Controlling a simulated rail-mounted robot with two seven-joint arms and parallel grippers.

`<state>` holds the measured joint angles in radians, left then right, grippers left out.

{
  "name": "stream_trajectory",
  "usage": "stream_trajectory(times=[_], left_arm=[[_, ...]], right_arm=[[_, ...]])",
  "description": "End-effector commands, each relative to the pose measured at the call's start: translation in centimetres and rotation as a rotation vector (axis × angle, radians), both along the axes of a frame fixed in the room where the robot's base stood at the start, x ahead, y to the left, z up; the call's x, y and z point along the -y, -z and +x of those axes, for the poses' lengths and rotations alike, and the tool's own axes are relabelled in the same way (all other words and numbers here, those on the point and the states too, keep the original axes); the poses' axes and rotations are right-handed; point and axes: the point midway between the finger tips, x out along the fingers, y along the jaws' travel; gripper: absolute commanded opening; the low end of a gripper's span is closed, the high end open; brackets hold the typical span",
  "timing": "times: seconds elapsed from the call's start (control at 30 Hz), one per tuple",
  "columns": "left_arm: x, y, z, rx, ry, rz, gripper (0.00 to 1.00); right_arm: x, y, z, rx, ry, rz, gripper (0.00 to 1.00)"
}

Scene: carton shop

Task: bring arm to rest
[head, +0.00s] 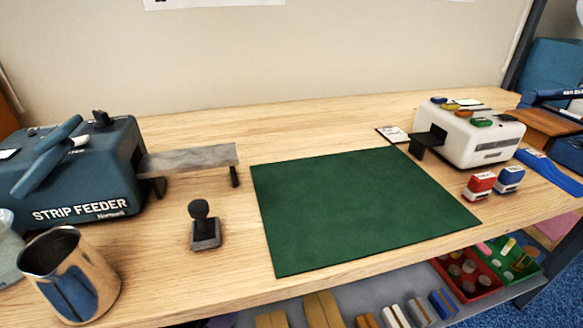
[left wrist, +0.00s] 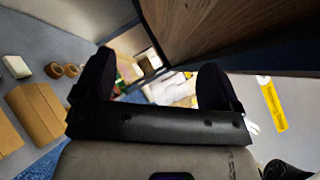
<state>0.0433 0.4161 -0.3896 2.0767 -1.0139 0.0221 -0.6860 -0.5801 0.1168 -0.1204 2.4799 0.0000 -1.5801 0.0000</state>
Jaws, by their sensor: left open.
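My left gripper (left wrist: 155,78) shows in the left wrist view with its two dark fingers spread apart and nothing held between them. It is close to the wooden underside or edge of a bench (left wrist: 215,25) at the upper right. Below it is a grey surface with cardboard pieces (left wrist: 38,115). Neither of my grippers shows in the head view, and my right gripper is in no view.
On the bench top (head: 200,285) are a strip feeder (head: 75,175), metal cup (head: 75,275), black stamp (head: 203,225), green mat (head: 355,210), white machine (head: 470,135), and red (head: 478,186) and blue (head: 509,180) stamps. A lower shelf holds a red bin (head: 468,275).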

Motion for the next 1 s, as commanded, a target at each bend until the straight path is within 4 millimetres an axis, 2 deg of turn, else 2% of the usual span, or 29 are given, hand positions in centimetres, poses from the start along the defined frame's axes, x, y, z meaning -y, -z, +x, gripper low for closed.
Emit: stream_trajectory(times=[0.03, 0.17, 0.3, 0.37, 0.5, 0.6, 0.8, 0.87, 1.0], left_arm=[[-1.5, 0.7, -0.5, -0.111, -0.07, -0.154, 0.89], [-5.5, 4.1, -1.9, -0.413, -0.26, -0.54, 0.89], [-8.7, 9.5, -5.6, -0.747, -0.481, -0.923, 0.89], [-9.5, 12.0, -7.9, -0.889, -0.582, -1.071, 0.89], [-10.0, 16.6, -13.9, -1.182, -0.807, -1.341, 0.89], [-9.7, 18.7, -18.2, -1.355, -0.954, -1.474, 0.89], [-8.2, 20.6, -26.5, -1.655, -1.244, -1.645, 0.89], [-8.3, 17.9, -26.1, -1.644, -1.233, -1.642, 0.89], [-8.3, 14.7, -26.0, -1.641, -1.231, -1.638, 0.89]], right_arm=[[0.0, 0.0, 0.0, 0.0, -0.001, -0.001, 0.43], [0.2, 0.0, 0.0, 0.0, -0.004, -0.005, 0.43], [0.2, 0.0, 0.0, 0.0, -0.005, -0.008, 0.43], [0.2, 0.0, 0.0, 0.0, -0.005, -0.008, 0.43], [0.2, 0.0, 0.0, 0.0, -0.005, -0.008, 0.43], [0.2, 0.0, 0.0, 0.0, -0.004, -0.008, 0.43], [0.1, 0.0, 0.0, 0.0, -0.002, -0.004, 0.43], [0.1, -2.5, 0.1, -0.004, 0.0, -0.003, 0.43], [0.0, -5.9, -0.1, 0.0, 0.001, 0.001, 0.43]])
